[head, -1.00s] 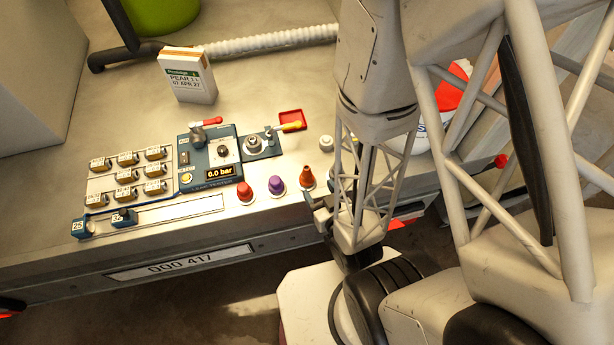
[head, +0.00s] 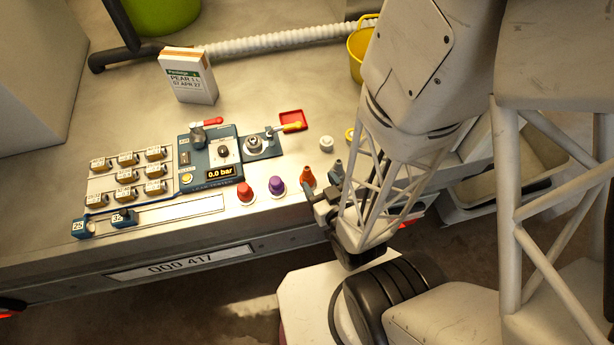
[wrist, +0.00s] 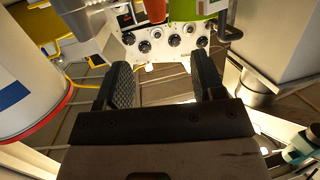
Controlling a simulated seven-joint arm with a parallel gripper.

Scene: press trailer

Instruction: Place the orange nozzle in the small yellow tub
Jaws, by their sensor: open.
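The orange nozzle (head: 308,177) stands upright at the right end of a row of nozzles near the bench's front edge. A yellow tub with a handle (head: 358,52) stands at the back, partly hidden by my arm. My gripper (head: 322,200) is just right of and in front of the orange nozzle, apart from it as far as I can tell. In the wrist view my gripper (wrist: 165,75) is open, with nothing between its two dark fingers. I cannot identify the nozzle in the wrist view.
A red nozzle (head: 245,191) and a purple nozzle (head: 277,186) stand left of the orange one. Behind them are a blue press unit (head: 212,160), a red tray (head: 291,119) and a white carton (head: 188,77). A green tub (head: 160,14) is at the back. Bench surface between carton and hose is clear.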

